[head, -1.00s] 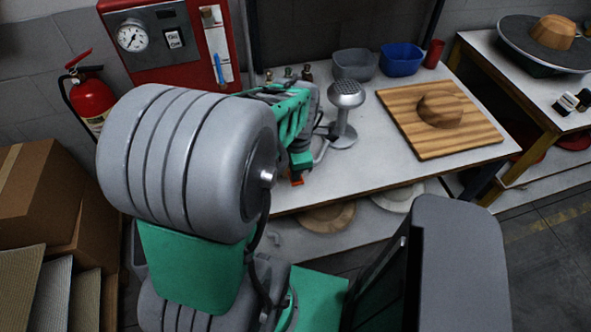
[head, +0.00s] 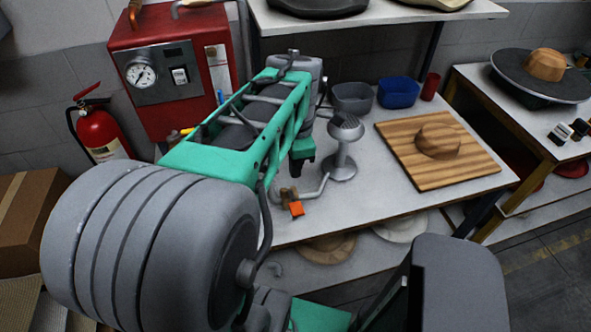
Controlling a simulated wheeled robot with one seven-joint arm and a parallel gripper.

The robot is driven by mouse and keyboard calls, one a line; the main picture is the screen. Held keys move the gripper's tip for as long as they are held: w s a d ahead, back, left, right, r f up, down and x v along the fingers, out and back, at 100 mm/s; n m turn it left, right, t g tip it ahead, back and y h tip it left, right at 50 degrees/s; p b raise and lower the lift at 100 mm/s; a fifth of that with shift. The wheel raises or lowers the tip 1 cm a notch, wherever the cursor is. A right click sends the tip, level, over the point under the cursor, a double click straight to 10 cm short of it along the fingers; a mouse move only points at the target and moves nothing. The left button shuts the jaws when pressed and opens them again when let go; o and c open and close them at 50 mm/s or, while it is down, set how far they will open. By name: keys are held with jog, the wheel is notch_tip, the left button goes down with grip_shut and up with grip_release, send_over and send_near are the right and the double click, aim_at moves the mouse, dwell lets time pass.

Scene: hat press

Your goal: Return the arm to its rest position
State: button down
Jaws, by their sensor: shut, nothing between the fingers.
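My arm crosses the left half of the head view, with a large grey ribbed joint low at left and a green link rising to a grey joint above the worktable (head: 372,196). A short green and dark part of my arm shows beyond that link, left of a grey metal stand with a perforated round head (head: 345,130).
A wooden board (head: 475,165) with a wooden hat block (head: 438,142) lies on the table's right. Grey (head: 352,97) and blue (head: 398,92) bins stand at the back. A red gauge cabinet (head: 140,35), fire extinguisher (head: 100,132) and cardboard box (head: 28,225) are at left.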

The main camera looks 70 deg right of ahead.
jog(key=w+a+m, duration=0.1)
jog(key=w+a, duration=0.4)
jog(key=w, duration=0.4)
jog(key=w+a+m, duration=0.1)
jog(key=w+a, duration=0.4)
jog(key=w, duration=0.5)
jog(key=w+a+m+t, duration=0.1)
jog(key=w+a+m, duration=0.1)
jog(key=a, duration=1)
jog(key=w+a+m+t, duration=0.2)
jog(key=w+a, duration=0.3)
jog(key=a, duration=0.8)
jog(key=shift+w+f+y, duration=0.2)
jog(key=shift+w+y, duration=0.05)
jog(key=shift+y, duration=0.15)
